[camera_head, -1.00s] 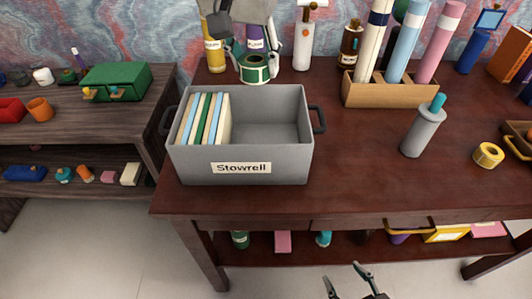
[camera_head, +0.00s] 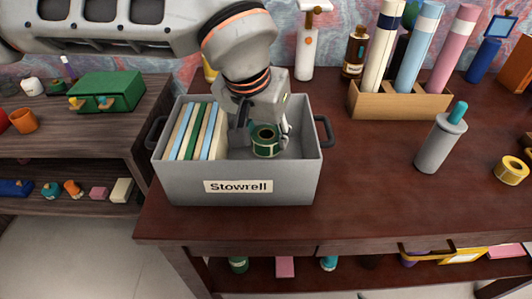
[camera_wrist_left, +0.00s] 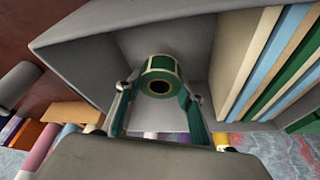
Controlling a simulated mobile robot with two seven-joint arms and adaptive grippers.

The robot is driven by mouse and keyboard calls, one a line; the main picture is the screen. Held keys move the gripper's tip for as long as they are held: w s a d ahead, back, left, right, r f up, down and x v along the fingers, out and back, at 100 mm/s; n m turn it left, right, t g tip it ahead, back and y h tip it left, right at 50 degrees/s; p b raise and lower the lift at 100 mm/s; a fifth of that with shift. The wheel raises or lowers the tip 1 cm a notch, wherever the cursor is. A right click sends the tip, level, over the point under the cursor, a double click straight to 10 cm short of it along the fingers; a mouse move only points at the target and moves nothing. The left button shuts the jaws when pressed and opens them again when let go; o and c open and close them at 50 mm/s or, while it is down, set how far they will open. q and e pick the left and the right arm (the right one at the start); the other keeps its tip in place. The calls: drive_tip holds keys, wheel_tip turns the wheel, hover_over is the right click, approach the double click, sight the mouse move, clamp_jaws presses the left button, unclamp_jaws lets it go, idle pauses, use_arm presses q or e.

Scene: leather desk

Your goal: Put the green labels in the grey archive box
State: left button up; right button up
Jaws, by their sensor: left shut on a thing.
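The grey archive box (camera_head: 238,187), labelled "Stowrell", stands on the desk's left part; its wall also shows in the left wrist view (camera_wrist_left: 85,60). The green labels are a roll (camera_head: 265,141) with a pale band and a dark centre hole. My left gripper (camera_head: 262,135) is shut on the roll and holds it inside the box's open right part. In the left wrist view the roll (camera_wrist_left: 160,67) sits between the two fingertips (camera_wrist_left: 158,90). I cannot tell whether it touches the box floor. My right gripper is not in view.
Several upright files (camera_head: 195,132) fill the box's left part. A wooden holder with rolled tubes (camera_head: 400,102) stands behind right, with a grey bottle (camera_head: 441,140) and yellow tape roll (camera_head: 512,170) farther right.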

sight(266, 155)
use_arm(q)
wheel_tip(266, 155, down, 4)
drive_tip(key=shift+s+r+b, duration=0.1)
drive_tip(key=shift+r+b, duration=0.15)
drive_tip(key=shift+b, duration=0.1)
wheel_tip(266, 155, down, 2)
drive_tip(key=shift+f, duration=0.1)
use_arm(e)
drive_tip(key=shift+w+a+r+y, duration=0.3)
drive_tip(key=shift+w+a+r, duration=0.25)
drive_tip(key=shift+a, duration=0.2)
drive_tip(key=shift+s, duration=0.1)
use_arm(q)
drive_tip(key=o, duration=1)
drive_tip(key=shift+o, duration=0.5)
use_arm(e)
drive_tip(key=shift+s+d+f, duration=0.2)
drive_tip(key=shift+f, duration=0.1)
